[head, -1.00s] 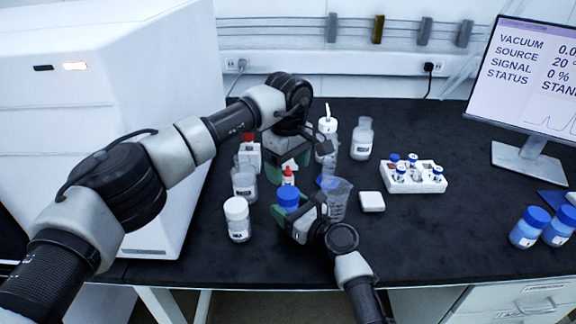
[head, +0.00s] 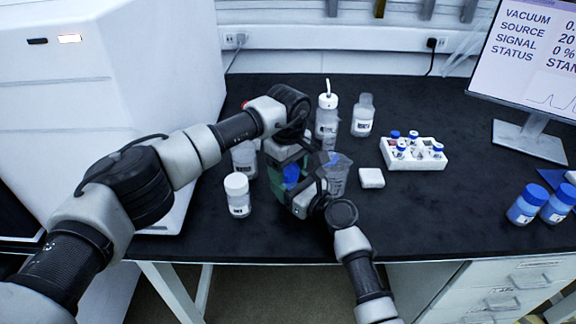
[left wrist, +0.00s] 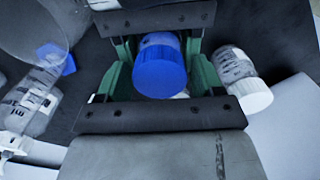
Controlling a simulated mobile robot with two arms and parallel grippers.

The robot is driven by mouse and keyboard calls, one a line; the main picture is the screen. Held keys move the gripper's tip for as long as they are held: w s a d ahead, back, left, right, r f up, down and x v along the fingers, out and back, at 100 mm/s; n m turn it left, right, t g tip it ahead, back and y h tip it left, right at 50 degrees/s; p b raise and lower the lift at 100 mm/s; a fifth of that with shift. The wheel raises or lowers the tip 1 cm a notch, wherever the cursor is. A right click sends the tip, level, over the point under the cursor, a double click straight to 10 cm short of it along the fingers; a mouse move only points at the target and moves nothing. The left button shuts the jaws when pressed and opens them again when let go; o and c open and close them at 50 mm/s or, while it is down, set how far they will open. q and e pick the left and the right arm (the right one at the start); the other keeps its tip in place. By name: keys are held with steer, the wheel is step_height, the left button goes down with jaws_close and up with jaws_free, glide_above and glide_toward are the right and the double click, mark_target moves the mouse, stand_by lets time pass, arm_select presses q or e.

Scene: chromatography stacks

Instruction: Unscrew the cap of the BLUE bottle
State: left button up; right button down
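The blue bottle shows by its blue cap (head: 291,174) near the middle front of the bench; its body is mostly hidden by the grippers. My right gripper (head: 289,195) comes in from the front right, its green fingers closed on both sides of the bottle. My left gripper (head: 291,157) is just above the cap, pointing down. In the left wrist view the blue cap (left wrist: 160,68) lies between the green fingers of my left gripper (left wrist: 162,76), which are apart, with a visible gap at the left side.
A white-capped bottle (head: 237,195) stands close on the left. A clear beaker (head: 335,172) and a small white block (head: 371,178) are on the right. A white vial rack (head: 413,158) and two blue bottles (head: 528,203) stand farther right. Bench between them is clear.

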arm_select(q)
steer(key=c, duration=0.7)
steer(key=n, duration=0.6)
steer(key=shift+n, duration=0.4)
steer(key=o, duration=1)
step_height(320, 180, up, 4)
steer(key=shift+r, duration=0.4)
steer(key=shift+c, duration=0.5)
step_height(320, 180, up, 3)
steer(key=m, duration=0.6)
steer(key=shift+m, duration=0.3)
steer(key=shift+f, duration=3.85)
